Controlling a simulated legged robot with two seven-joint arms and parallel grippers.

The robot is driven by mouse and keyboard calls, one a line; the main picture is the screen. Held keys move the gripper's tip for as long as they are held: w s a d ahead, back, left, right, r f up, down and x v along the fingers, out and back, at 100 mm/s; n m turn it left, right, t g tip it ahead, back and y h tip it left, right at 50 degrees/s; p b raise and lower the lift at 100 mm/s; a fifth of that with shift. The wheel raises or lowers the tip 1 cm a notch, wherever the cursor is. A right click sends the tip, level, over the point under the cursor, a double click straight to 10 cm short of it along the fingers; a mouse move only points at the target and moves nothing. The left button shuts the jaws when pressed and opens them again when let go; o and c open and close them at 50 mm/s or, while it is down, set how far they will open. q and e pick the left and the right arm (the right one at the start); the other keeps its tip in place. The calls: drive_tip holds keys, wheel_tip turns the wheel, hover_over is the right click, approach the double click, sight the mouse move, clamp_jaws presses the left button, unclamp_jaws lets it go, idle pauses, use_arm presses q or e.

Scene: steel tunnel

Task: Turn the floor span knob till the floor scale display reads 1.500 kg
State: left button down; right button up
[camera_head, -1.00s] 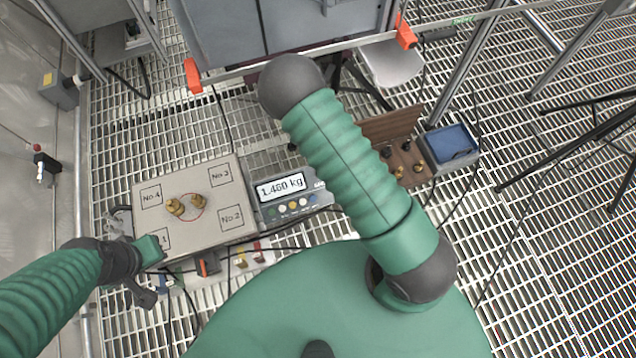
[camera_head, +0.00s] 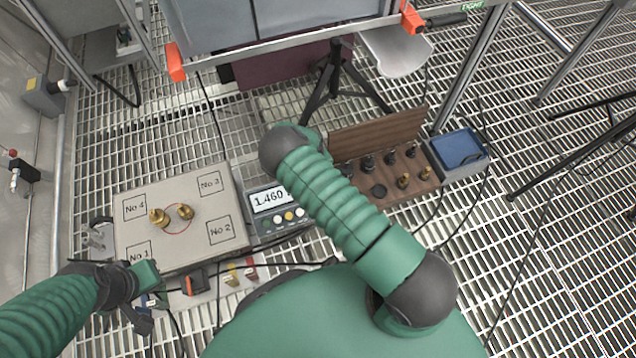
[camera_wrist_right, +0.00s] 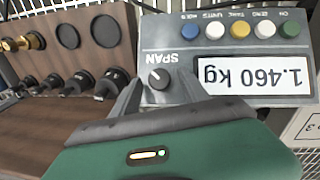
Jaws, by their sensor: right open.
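The floor scale display (camera_head: 270,199) reads 1.460 and is partly covered by my right arm; in the right wrist view the display (camera_wrist_right: 255,78) shows 1.460 kg upside down. The span knob (camera_wrist_right: 158,78) is a small black knob with a white mark, beside the SPAN label. My right gripper (camera_wrist_right: 158,84) is open, one finger on each side of the knob in the picture; contact cannot be told. Two brass weights (camera_head: 170,215) stand on the scale platform (camera_head: 150,243). My left gripper (camera_head: 146,290) is at the platform's near left corner, its jaws unclear.
A wooden weight block (camera_head: 380,132) with black and brass weights lies right of the scale. A blue-topped box (camera_head: 459,147) is beyond it. Coloured buttons (camera_wrist_right: 240,29) line the panel. A black tripod (camera_head: 335,80) stands behind. Cables cross the grating.

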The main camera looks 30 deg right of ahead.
drive_tip(key=shift+f, duration=0.3)
drive_tip(key=shift+c, duration=0.2)
clamp_jaws()
drive_tip(key=shift+r, duration=0.1)
drive_tip(key=shift+d, duration=0.1)
drive_tip(key=shift+r+m+y+p, duration=0.1)
drive_tip(key=shift+m+y+p, duration=0.25)
drive_tip(key=shift+m, duration=0.25)
drive_tip(key=shift+d+m+t+y+p, duration=0.2)
drive_tip(key=shift+m+t+y+p, duration=0.1)
drive_tip(key=shift+m+y, duration=0.5)
drive_tip(key=m+y, duration=0.1)
drive_tip(key=m, duration=0.1)
drive_tip(key=m+t+y, duration=0.1)
drive_tip(key=m, duration=0.1)
drive_tip(key=shift+s+d+m+p, duration=0.1)
drive_tip(key=shift+d+m+p, duration=0.1)
drive_tip(key=shift+m+p, duration=0.15)
drive_tip(key=shift+t, duration=0.3)
